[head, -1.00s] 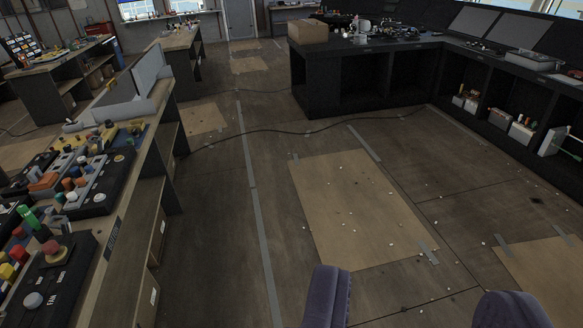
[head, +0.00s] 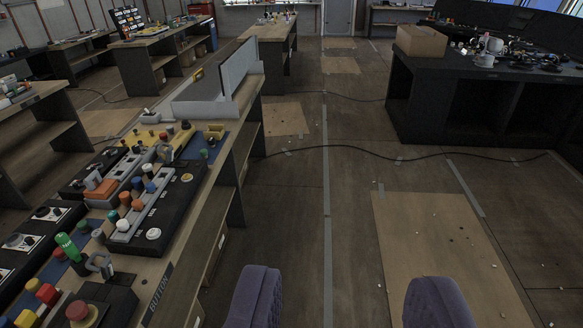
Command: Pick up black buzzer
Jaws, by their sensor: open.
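I cannot single out a black buzzer for certain. A left bench (head: 205,225) carries many small panel parts, some of them dark. They include a black panel with coloured knobs (head: 160,212), a green-topped part (head: 68,246) and a red mushroom button (head: 80,312) on a dark box. Dark small items (head: 520,50) also lie on the black counter at the upper right, too small to name. My gripper (head: 346,292) shows as two purple fingers at the bottom, spread wide with nothing between them. It is over the floor, right of the left bench and apart from it.
A cardboard box (head: 421,41) stands on the black counter (head: 440,70). A grey upright panel (head: 228,85) rises from the left bench. More benches stand behind. A cable (head: 390,153) crosses the floor. A brown sheet (head: 440,250) is taped down. The middle aisle is free.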

